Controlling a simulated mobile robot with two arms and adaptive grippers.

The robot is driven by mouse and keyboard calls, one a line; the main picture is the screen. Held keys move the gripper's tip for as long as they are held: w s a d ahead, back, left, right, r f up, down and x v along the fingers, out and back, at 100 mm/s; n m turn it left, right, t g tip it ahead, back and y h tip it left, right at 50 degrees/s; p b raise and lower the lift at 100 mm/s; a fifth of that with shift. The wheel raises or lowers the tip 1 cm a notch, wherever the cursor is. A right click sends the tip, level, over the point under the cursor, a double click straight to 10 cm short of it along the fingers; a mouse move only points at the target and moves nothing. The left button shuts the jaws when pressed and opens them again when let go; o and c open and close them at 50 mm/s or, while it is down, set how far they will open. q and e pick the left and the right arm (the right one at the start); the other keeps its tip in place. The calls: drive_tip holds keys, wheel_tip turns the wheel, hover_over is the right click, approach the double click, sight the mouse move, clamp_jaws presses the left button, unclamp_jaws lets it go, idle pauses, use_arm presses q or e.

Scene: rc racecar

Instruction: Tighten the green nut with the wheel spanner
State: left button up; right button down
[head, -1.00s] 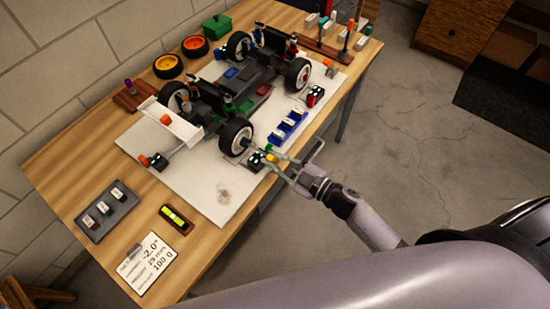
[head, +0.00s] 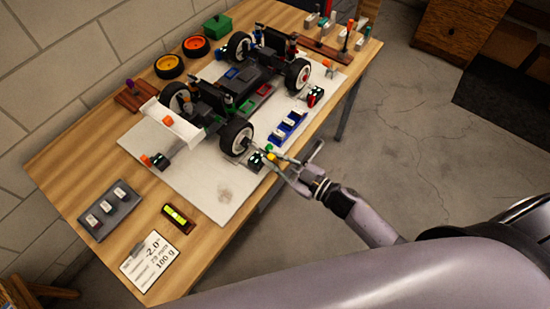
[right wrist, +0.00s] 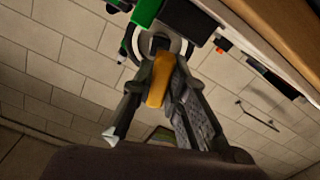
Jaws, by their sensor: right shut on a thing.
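My right gripper (head: 282,160) is at the near edge of the white mat (head: 215,192), beside the RC car's near wheel (head: 237,137). In the right wrist view its fingers (right wrist: 165,78) are shut on a yellow-orange handle (right wrist: 160,82), which I take to be the wheel spanner. The handle's dark far end points at a round, pale-rimmed part (right wrist: 178,46), likely the wheel. I cannot tell whether the spanner sits on a nut. A small green spot (head: 269,148) shows by the gripper; I cannot tell if it is the green nut. My left gripper is out of view.
A blue tray (head: 286,127) and small dark blocks (head: 256,161) lie close to the gripper. The car's white rear wing (head: 170,122) is at left. Loose orange-rimmed wheels (head: 195,46) lie behind. A grey tray (head: 108,211) and a card (head: 151,261) lie at front left.

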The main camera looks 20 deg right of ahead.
drive_tip(key=shift+m+p, duration=0.45)
drive_tip(key=shift+m, duration=0.15)
drive_tip(key=shift+r+m, duration=0.1)
drive_tip(key=shift+m, duration=0.2)
drive_tip(key=shift+m+p, duration=0.3)
drive_tip(key=shift+p, duration=0.05)
drive_tip(key=shift+m+p, duration=0.35)
drive_tip(key=shift+m, duration=0.25)
